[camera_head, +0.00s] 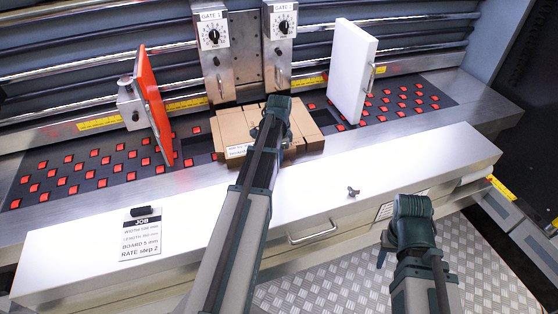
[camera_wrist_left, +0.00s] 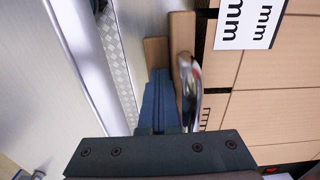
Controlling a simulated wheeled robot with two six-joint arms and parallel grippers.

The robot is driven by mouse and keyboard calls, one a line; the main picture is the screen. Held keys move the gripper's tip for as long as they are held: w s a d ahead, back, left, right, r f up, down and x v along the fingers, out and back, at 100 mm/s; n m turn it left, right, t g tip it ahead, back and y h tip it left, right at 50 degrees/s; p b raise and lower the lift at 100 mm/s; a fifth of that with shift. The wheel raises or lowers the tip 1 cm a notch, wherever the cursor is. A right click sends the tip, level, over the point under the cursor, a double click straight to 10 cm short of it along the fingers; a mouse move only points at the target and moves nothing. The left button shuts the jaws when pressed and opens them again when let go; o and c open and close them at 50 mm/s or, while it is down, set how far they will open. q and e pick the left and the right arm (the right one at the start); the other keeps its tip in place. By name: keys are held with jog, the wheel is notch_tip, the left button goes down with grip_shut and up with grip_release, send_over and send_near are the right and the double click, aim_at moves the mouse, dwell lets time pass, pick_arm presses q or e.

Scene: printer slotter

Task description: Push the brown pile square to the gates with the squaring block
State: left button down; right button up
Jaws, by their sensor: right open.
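The brown pile (camera_head: 238,124) of flat boards lies on the bed in front of the gates, GATE 1 (camera_head: 214,60) and GATE 2 (camera_head: 280,45). My left gripper (camera_head: 276,104) is over the pile, and its arm hides part of it. In the left wrist view, the gripper's blue fingers (camera_wrist_left: 160,105) are against a narrow upright brown piece (camera_wrist_left: 182,50), apparently the squaring block, beside the pile (camera_wrist_left: 270,105). A shiny metal part overlaps that piece. Whether the fingers grip it is unclear. My right gripper (camera_head: 408,208) is open and empty above the right front of the white ledge.
An orange side guide (camera_head: 152,105) stands left of the pile and a white one (camera_head: 350,70) stands right. The white front ledge (camera_head: 400,165) carries a JOB card (camera_head: 141,236) and a small metal knob (camera_head: 353,191). Much of the ledge is clear.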

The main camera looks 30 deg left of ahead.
pick_arm(q)
jog(key=shift+w+a, duration=1.35)
jog(key=shift+a, duration=0.2)
dwell(0.5)
jog(key=shift+s+d, duration=0.15)
jog(key=shift+s, duration=0.05)
jog(key=shift+s+d, duration=0.3)
jog(key=shift+d, duration=0.05)
dwell(0.3)
jog(key=shift+r+p, duration=5.05)
jog(key=shift+n+y, duration=0.3)
jog(key=shift+n, duration=0.6)
jog(key=s+d, duration=0.2)
jog(key=d, duration=0.4)
jog(key=s+d+f+b, duration=0.1)
jog(key=s+d, duration=0.1)
jog(key=d, duration=0.5)
jog(key=s+d, duration=0.3)
jog(key=d, duration=0.4)
jog(key=shift+d+f, duration=0.15)
jog(key=s+d+n+b, duration=0.1)
jog(key=s+d+n, duration=0.1)
jog(key=s+d, duration=1)
jog(key=shift+s+d+f+n+y, duration=0.35)
jog(key=shift+d+f, duration=0.1)
jog(key=shift+d, duration=0.55)
